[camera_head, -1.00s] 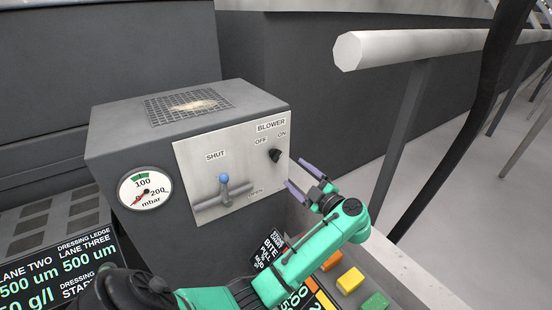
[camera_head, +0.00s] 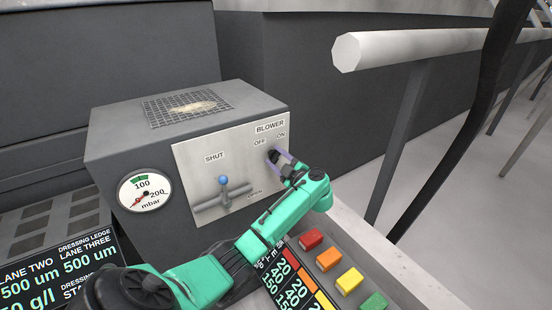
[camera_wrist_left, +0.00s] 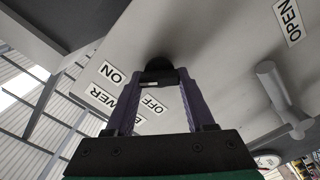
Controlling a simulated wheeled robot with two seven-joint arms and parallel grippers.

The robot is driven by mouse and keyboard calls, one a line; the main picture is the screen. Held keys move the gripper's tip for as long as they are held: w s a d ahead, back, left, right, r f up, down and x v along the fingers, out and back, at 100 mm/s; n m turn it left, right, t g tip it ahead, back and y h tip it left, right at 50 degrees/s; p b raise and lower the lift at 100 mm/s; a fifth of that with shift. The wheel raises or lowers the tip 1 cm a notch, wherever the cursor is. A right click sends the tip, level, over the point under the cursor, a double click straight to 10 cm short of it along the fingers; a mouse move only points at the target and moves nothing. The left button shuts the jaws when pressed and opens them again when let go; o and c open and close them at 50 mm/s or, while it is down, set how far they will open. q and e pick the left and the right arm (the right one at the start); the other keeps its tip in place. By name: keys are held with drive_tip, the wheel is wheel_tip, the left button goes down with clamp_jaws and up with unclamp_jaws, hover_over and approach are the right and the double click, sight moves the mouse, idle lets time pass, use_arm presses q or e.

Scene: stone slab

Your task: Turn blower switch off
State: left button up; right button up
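The black blower switch knob (camera_head: 273,154) sits on the light panel (camera_head: 196,172) of a dark box, below the BLOWER, OFF and ON labels. My left gripper (camera_head: 280,159) is at the knob, its purple fingers on either side of it. In the left wrist view the dark knob (camera_wrist_left: 158,68) lies between the fingertips of the gripper (camera_wrist_left: 158,80). The fingers stand apart, and I cannot tell whether they touch the knob. The fingers partly hide the knob, so its pointing direction is unclear. My right gripper is not in view.
A pressure gauge (camera_head: 145,192) is on the box's left part. Coloured buttons (camera_head: 348,281) lie below my left arm. A pale rail (camera_head: 430,45) runs at the upper right.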

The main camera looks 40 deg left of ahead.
use_arm(q)
drive_tip(key=shift+f+n, duration=0.1)
drive_tip(key=shift+n, duration=0.3)
clamp_jaws()
drive_tip(key=n, duration=0.2)
drive_tip(key=shift+f+n+b, duration=0.2)
drive_tip(key=shift+n+b, duration=0.1)
drive_tip(key=n+b, duration=0.1)
drive_tip(key=n, duration=0.1)
drive_tip(key=n+b, duration=0.1)
drive_tip(key=n, duration=0.1)
drive_tip(key=shift+f+n, duration=0.2)
drive_tip(key=shift+n, duration=0.1)
drive_tip(key=n+b, duration=0.3)
drive_tip(key=n, duration=0.2)
drive_tip(key=shift+f+b, duration=0.2)
drive_tip(key=shift+b, duration=0.15)
drive_tip(key=shift+r+n+b, duration=0.15)
drive_tip(key=shift+n+b, duration=0.9)
drive_tip(key=shift+n, duration=0.45)
drive_tip(key=o, duration=1.3)
unclamp_jaws()
drive_tip(key=shift+o, duration=0.2)
drive_tip(key=shift+r, duration=0.1)
